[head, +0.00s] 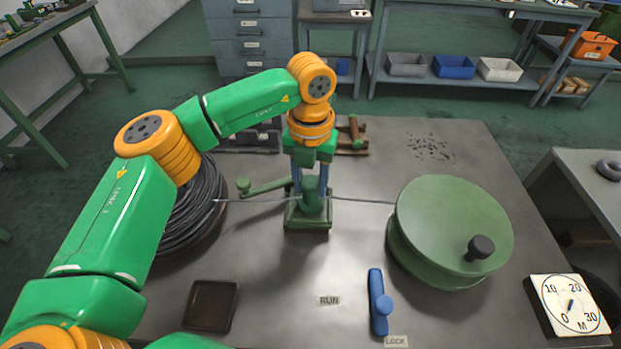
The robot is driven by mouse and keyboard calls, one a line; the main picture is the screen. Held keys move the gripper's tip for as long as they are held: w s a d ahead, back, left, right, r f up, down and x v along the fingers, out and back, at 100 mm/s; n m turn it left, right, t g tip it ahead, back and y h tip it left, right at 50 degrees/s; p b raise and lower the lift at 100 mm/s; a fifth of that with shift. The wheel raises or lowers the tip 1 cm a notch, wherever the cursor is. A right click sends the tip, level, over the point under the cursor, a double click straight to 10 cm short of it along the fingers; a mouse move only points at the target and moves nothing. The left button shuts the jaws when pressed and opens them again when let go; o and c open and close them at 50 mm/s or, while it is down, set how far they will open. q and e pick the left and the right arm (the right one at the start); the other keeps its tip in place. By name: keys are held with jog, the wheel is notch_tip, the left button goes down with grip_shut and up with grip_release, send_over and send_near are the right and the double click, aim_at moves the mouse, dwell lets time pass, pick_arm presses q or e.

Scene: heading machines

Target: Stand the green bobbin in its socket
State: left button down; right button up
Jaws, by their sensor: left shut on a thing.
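My left gripper (310,180) reaches straight down at the middle of the bench, its blue fingers shut on a small upright green piece, which looks like the green bobbin (312,204). The bobbin is at the green block (307,222), with a wire running across at its height. The gripper hides its upper part. I cannot tell whether its foot is seated in a socket in the block. My right gripper is not in view.
A wire coil (190,215) lies left of the block, a large green drum (455,220) with a black knob right. A green ball-ended lever (262,187) juts left. In front are a brown tray (210,306), a blue handle (378,300) near the LOCK label, and a dial (570,303).

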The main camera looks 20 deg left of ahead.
aim_at(311, 181)
pick_arm(q)
jog(key=shift+f, duration=0.35)
jog(key=shift+f, duration=0.1)
jog(key=c, duration=0.8)
grip_release()
jog(key=shift+c, duration=0.2)
jog(key=o, duration=0.4)
jog(key=shift+o, duration=0.2)
jog(key=shift+r, duration=0.5)
notch_tip(311, 181, up, 11)
jog(key=shift+r, duration=0.2)
